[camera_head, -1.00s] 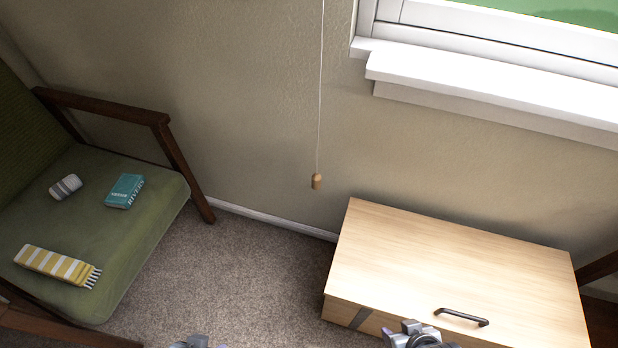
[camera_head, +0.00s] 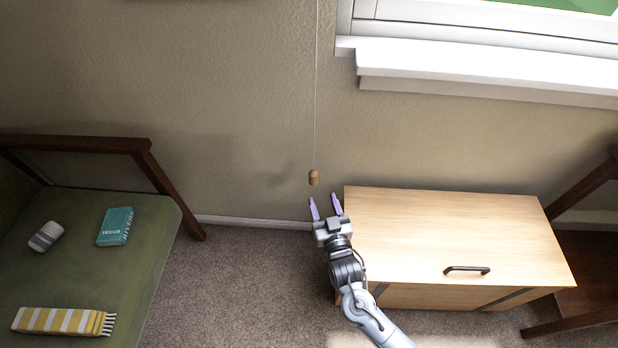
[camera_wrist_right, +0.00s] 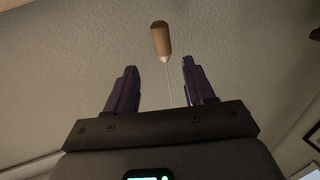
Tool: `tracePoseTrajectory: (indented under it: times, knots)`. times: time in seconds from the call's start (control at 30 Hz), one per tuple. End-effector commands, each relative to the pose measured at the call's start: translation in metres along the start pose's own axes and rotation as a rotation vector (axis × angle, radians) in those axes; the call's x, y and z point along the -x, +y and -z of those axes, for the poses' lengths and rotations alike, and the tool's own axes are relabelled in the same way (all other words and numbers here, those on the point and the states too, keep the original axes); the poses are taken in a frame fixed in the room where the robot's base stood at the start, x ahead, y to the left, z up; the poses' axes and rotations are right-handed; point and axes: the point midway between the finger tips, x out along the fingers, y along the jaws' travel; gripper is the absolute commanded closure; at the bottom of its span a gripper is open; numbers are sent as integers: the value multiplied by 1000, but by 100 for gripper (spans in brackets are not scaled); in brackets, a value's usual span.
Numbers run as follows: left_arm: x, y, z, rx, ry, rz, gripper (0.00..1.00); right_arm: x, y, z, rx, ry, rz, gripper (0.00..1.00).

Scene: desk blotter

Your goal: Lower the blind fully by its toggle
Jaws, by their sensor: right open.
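The wooden toggle (camera_head: 313,178) hangs on a thin pale cord (camera_head: 316,90) in front of the wall, left of the window. My right gripper (camera_head: 324,206) is open, its two purple fingers pointing at the toggle from just below it in the head view. In the right wrist view the toggle (camera_wrist_right: 161,38) shows beyond the fingertips, between the lines of the two fingers (camera_wrist_right: 157,75). Nothing is between the fingers except the cord's line in the picture. The blind itself is out of view. My left gripper is not in view.
A window sill (camera_head: 480,78) juts out at the upper right. A wooden chest (camera_head: 450,235) with a black handle stands below it, beside my right arm.

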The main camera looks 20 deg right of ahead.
Motion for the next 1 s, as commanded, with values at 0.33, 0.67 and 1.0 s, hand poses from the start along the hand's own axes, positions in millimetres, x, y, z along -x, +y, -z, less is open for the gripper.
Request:
tracePoseTrajectory:
  times: [0.33, 0.67, 1.0]
  knots:
    - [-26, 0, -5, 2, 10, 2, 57, -51, 0, -2, 0, 5, 0, 47]
    - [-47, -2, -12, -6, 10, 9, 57, -93, 0, -1, -1, 3, 0, 47]
    - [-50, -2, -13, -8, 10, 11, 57, -102, -1, 1, -1, 1, 1, 47]
